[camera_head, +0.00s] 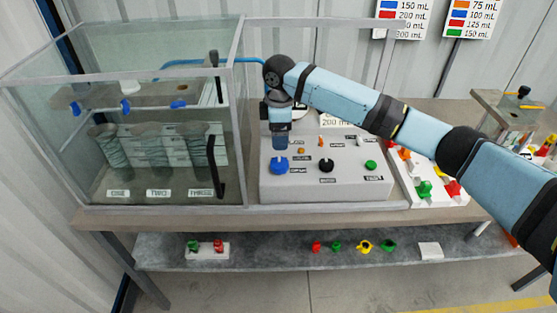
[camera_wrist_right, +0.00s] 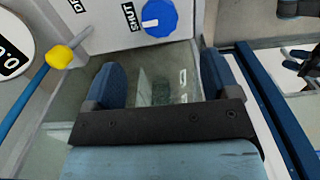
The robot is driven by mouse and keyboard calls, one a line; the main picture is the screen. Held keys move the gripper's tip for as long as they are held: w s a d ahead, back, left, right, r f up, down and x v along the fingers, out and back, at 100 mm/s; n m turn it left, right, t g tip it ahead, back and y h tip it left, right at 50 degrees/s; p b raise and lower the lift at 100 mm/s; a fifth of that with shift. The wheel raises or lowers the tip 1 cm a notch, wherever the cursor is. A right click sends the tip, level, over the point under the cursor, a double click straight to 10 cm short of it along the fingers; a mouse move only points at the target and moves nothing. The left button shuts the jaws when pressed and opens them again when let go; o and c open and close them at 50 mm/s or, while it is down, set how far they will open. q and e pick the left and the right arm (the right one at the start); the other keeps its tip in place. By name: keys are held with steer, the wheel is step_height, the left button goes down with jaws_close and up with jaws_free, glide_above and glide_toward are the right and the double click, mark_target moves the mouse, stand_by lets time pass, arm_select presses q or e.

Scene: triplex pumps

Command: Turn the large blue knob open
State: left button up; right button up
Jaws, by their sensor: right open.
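The large blue knob (camera_head: 279,166) sits at the left of the grey control panel's front face (camera_head: 325,193). It also shows at the top of the right wrist view (camera_wrist_right: 159,18), with a white mark on its rim. My right gripper (camera_head: 280,142) hangs pointing down just above the knob in the head view. In the wrist view my right gripper (camera_wrist_right: 162,80) has its two blue fingers wide apart with nothing between them, and the knob lies beyond the fingertips, apart from them. My left gripper is not in view.
The panel also has a black knob (camera_head: 326,166) and a green knob (camera_head: 371,165). A glass tank (camera_head: 120,150) stands close on the left. A yellow fitting (camera_wrist_right: 60,57) on a blue tube shows in the wrist view. Coloured valves lie on the lower shelf (camera_head: 300,250).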

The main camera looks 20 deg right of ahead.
mark_target(279, 163)
step_height(279, 163, down, 10)
steer(key=shift+f, duration=0.25)
steer(key=shift+p, duration=0.35)
steer(key=c, duration=0.9)
